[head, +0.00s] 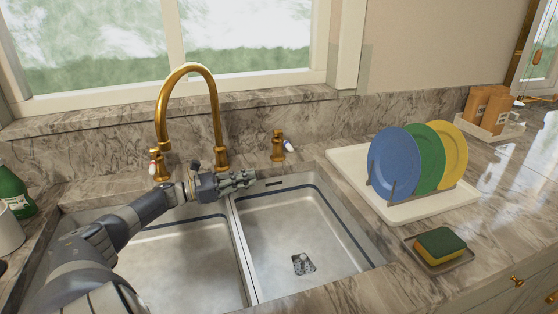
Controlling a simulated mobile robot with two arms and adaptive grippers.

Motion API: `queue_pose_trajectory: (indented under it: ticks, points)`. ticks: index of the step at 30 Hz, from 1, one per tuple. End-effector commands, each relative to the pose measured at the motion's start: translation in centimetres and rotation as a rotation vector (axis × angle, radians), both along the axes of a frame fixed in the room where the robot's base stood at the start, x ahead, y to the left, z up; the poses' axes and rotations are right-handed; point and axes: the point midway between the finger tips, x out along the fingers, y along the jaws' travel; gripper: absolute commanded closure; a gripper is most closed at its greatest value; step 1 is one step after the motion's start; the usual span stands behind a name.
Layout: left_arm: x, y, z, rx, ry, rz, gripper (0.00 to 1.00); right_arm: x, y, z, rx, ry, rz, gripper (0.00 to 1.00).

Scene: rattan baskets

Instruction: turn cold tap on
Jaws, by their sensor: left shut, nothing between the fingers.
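The brass cold tap handle (278,147) stands on the counter behind the sink, right of the spout; its white lever has a blue tip pointing right and toward me. The brass gooseneck faucet (219,115) arches to its left. The other tap handle (156,166), with a white and red lever, is left of the faucet, partly behind my arm. My left gripper (248,179) is shut and empty, in front of the faucet base near the sink's back edge. It is a little left of and nearer than the cold handle, apart from it. My right gripper is not in view.
The double sink (300,225) is empty. A white tray (420,208) with blue, green and yellow plates is at right, with a sponge (440,245) in front of it. A green bottle (14,190) stands at far left. Space around the cold handle looks clear.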

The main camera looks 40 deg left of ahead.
Motion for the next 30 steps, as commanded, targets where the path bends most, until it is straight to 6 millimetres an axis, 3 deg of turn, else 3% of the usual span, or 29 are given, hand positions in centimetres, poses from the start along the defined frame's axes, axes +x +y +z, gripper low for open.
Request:
queue_pose_trajectory:
  ticks: [10, 22, 24, 30]
  points:
    - [3.9, -2.0, 0.5, -0.001, -0.005, -0.001, 1.00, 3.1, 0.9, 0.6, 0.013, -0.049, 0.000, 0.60]
    - [8.6, -4.5, 0.8, -0.001, -0.004, -0.001, 1.00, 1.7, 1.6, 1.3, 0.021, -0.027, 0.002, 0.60]
    - [8.6, -4.4, 2.5, 0.002, -0.002, -0.002, 1.00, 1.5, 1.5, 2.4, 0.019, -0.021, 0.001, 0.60]
    - [8.9, -4.6, 4.1, 0.002, 0.000, -0.001, 1.00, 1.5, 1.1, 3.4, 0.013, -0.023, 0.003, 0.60]
